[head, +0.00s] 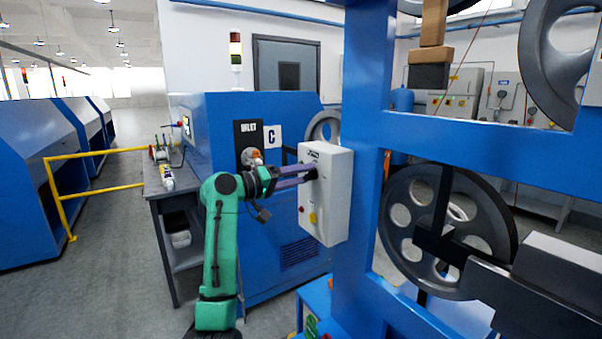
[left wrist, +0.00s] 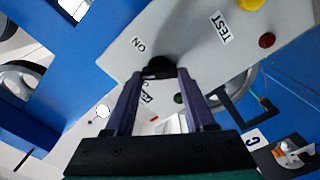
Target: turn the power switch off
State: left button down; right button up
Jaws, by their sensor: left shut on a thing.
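The power switch is a black knob (left wrist: 158,66) on a light grey control box (head: 333,205), which is fixed to a blue machine post. My left gripper (head: 310,174) reaches the box's front face from the left. In the left wrist view, its purple fingers (left wrist: 160,80) are shut on the knob. An "ON" label (left wrist: 139,44) sits beside the knob; another label is partly hidden behind the fingers. The knob's pointing direction cannot be told. My right gripper is not in view.
The box also has a red button (left wrist: 267,40), a yellow button (left wrist: 248,4) and a "TEST" label (left wrist: 222,27). A blue cabinet (head: 225,130) stands behind my arm. A dark workbench (head: 165,187) and yellow rail (head: 100,187) are at left. Large pulley wheels (head: 490,225) are at right.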

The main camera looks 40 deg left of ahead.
pick_arm(q)
jog(key=shift+f+n+p, duration=0.1)
jog(key=shift+n+p, duration=1.7)
jog(key=shift+n, duration=1.7)
jog(key=shift+c, duration=1.2)
grip_release()
jog(key=shift+a, duration=0.1)
jog(key=shift+s, duration=0.15)
